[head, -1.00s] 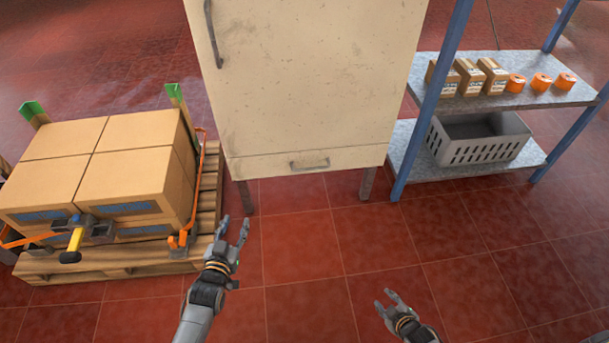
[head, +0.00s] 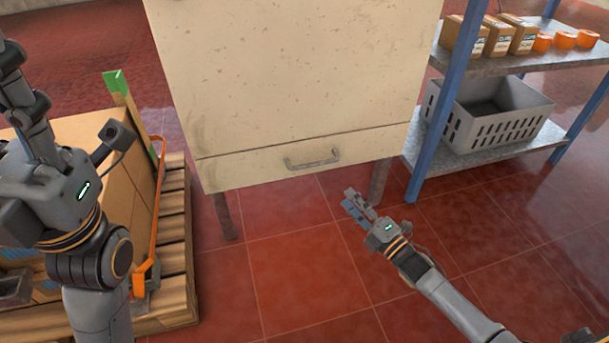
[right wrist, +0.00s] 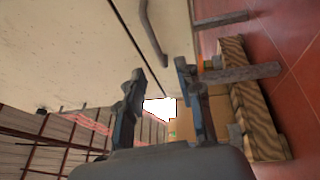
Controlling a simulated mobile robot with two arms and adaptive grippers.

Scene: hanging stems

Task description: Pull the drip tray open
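The drip tray (head: 245,170) is the low cream front at the bottom of the cream cabinet (head: 290,70); it sits flush, with a thin seam above it. Its grey bar handle (head: 312,162) is at the middle of the front and also shows in the right wrist view (right wrist: 152,35). My right gripper (head: 354,204) is below and right of the handle, apart from it. In the right wrist view its two fingers (right wrist: 160,78) stand apart with nothing between them. My left gripper (head: 22,85) is raised at the left edge, partly cut off; its opening is unclear.
A pallet (head: 175,240) with cardboard boxes (head: 75,130) stands left, partly behind my left arm. A blue-post shelf (head: 425,155) stands close on the right with a grey crate (head: 490,115), small boxes and orange rolls. Cabinet legs (head: 226,215) flank clear red floor.

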